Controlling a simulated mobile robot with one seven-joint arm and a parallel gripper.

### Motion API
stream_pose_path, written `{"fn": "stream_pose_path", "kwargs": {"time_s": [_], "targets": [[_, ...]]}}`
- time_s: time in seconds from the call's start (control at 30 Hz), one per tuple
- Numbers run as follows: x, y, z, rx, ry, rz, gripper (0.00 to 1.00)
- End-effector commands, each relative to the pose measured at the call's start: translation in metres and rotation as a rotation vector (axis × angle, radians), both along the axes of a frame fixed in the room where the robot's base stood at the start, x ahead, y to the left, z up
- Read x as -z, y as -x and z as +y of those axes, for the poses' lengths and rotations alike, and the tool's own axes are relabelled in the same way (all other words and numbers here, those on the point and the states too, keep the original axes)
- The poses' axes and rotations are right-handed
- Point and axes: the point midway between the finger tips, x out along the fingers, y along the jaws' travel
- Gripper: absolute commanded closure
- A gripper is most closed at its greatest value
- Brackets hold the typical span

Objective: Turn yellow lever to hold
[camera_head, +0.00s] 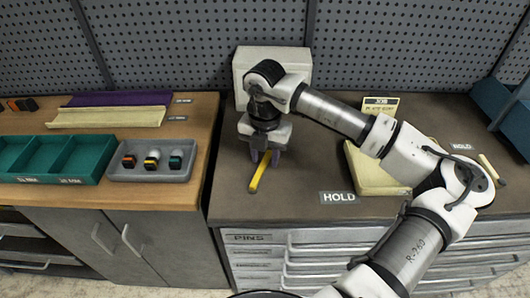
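The yellow lever (259,175) is a short bar at the front of the dark counter. It slants, with its lower end towards the front left. A label reading HOLD (338,197) lies on the counter to the right of the lever's lower end. My gripper (264,158) points down over the lever's upper end, with its fingertips beside the bar. They look close to it or on it, but contact and finger gap are too small to tell. The lever's upper end and its mount are hidden by my gripper.
A white box (297,62) stands behind my wrist. A cream block (368,178) and a second HOLD label (462,147) with a small pale bar (489,167) are to the right. A grey tray (152,160) and a teal bin (55,159) sit on the wooden counter at left.

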Motion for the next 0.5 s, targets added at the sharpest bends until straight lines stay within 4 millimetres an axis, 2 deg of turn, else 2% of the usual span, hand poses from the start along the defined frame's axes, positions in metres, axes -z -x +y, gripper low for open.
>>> {"fn": "stream_pose_path", "kwargs": {"time_s": [0.17,0.47,0.5], "targets": [[0.0002,0.0,0.0,0.0,0.0,0.0,0.64],[-0.0001,0.0,0.0001,0.0,0.0,0.0,1.0],[-0.0001,0.0,0.0001,0.0,0.0,0.0,1.0]]}}
